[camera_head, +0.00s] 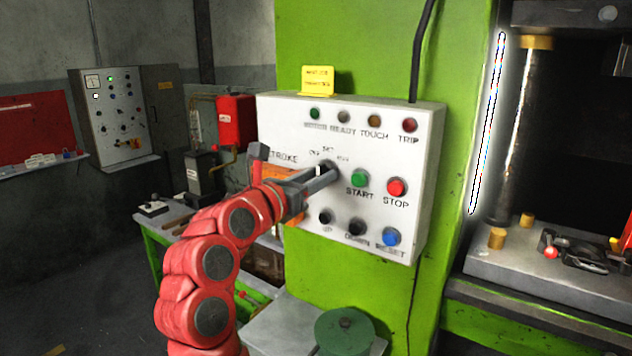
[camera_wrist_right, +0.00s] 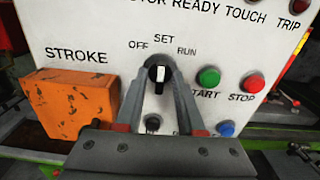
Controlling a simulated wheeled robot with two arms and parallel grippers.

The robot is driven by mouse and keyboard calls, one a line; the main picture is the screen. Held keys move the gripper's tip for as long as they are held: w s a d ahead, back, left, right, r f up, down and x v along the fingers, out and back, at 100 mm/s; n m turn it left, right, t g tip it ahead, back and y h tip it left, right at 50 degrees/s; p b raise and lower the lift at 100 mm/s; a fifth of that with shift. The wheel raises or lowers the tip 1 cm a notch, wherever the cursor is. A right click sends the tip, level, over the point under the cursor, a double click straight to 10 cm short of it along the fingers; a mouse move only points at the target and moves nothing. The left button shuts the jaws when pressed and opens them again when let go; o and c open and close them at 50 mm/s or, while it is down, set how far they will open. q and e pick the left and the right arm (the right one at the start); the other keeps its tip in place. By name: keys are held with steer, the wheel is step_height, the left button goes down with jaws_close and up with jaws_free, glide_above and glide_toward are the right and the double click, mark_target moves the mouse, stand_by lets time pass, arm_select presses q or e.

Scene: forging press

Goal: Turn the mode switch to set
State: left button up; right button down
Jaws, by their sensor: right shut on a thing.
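The mode switch (camera_head: 327,164) is a small dark knob on the white control panel (camera_head: 285,115), below the OFF, SET and RUN labels. In the right wrist view the knob (camera_wrist_right: 157,73) is black with a white mark. The mark looks nearly upright, roughly toward the SET label (camera_wrist_right: 164,37). My right gripper (camera_head: 322,177) reaches the panel from the lower left. In the wrist view its two grey fingers (camera_wrist_right: 158,84) are shut on the knob, one on each side. The fingers hide part of the knob's sides. My left gripper is not in view.
The green START button (camera_head: 359,178) and red STOP button (camera_head: 396,187) are right of the switch. Black UP and DOWN buttons and a blue RESET button (camera_head: 391,236) are below. An orange box (camera_wrist_right: 68,103) juts out at left under STROKE. A green round part (camera_head: 343,333) stands below the panel.

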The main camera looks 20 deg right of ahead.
stand_by(0.3)
steer(key=c, duration=0.9)
jaws_free()
steer(key=shift+f, duration=0.1)
steer(key=b+v, duration=0.5)
steer(key=v, duration=1.2)
steer(key=shift+s+a, duration=0.1)
